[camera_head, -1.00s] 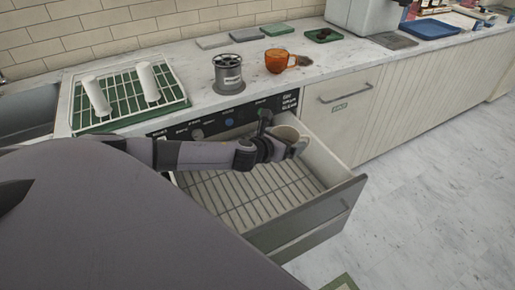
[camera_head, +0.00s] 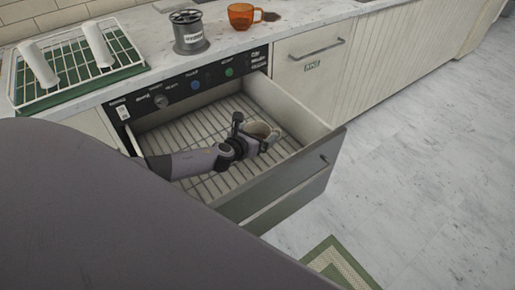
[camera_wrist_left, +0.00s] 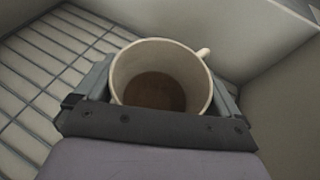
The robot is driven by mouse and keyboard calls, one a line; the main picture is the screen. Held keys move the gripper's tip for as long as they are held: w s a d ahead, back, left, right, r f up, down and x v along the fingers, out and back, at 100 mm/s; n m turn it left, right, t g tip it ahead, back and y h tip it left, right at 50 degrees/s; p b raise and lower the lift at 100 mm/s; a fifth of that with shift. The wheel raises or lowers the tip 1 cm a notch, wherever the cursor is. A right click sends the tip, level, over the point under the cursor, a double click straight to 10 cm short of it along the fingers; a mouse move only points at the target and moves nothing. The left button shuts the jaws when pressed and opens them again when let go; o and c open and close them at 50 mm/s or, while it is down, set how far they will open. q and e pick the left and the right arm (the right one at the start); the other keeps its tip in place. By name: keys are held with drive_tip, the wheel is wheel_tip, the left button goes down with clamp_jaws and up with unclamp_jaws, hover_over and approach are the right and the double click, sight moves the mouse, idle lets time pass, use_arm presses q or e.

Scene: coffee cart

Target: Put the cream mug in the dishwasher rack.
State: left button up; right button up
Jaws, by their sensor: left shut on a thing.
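The cream mug (camera_head: 262,132) is inside the open dishwasher drawer, toward its right side, in the head view. My left gripper (camera_head: 254,136) is shut on it. In the left wrist view the mug (camera_wrist_left: 162,78) is upright between the two fingers of my left gripper (camera_wrist_left: 160,95), with a brown stain on its inner bottom and its handle pointing to the upper right. The wire dishwasher rack (camera_head: 192,137) lies at the drawer's bottom; it also shows in the left wrist view (camera_wrist_left: 50,62). I cannot tell whether the mug touches the rack. My right gripper is not in view.
The drawer's front panel (camera_head: 285,185) and side walls surround the mug. The rack left of my gripper is bare.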

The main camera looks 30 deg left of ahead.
use_arm(q)
wheel_tip(320, 180, down, 4)
drive_tip(key=b, duration=0.3)
drive_tip(key=shift+f, duration=0.1)
drive_tip(key=shift+f, duration=0.2)
drive_tip(key=o, duration=0.9)
drive_tip(key=shift+f+b, duration=0.1)
drive_tip(key=shift+b, duration=0.2)
